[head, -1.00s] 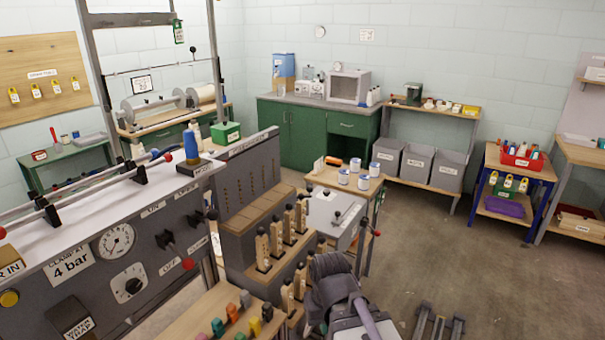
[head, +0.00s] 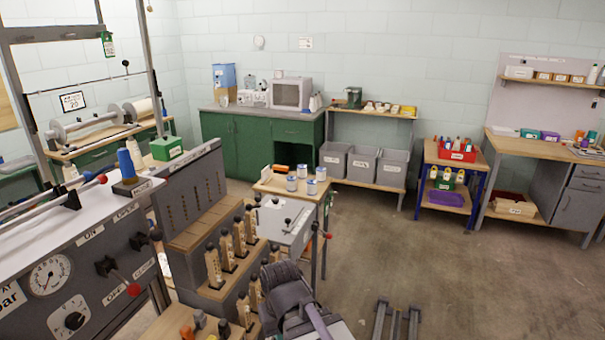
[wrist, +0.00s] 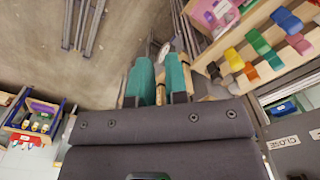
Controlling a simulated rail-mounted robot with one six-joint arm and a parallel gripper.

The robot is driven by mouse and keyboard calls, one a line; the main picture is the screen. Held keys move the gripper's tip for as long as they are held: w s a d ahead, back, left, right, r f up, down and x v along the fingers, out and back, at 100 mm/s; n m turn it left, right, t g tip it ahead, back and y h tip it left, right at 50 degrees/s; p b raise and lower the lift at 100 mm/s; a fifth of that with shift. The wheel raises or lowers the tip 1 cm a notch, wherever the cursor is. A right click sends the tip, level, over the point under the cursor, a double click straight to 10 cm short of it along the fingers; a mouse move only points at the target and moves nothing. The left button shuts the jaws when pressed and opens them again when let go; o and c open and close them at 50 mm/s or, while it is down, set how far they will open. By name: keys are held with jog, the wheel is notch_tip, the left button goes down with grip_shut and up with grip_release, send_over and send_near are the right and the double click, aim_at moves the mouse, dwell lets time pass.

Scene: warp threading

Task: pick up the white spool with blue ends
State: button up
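Several white spools with blue ends stand upright on a small wooden-topped table in the middle of the head view. One is at the front left (head: 292,184), one at the front right (head: 311,187) and one behind on the right (head: 321,174). My gripper's fingertips cannot be made out in the head view, where only my dark arm shows at the lower centre. In the wrist view my gripper (wrist: 160,82) has two teal fingers set apart, with nothing held between them. No white spool can be made out in the wrist view.
The table (head: 268,184) also holds an orange item. Wooden-handled pieces stand in a stepped rack (head: 205,290) beside my arm. Grey bins (head: 380,167) stand behind. Floor to the right is mostly clear.

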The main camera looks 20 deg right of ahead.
jog(key=o, duration=1.4)
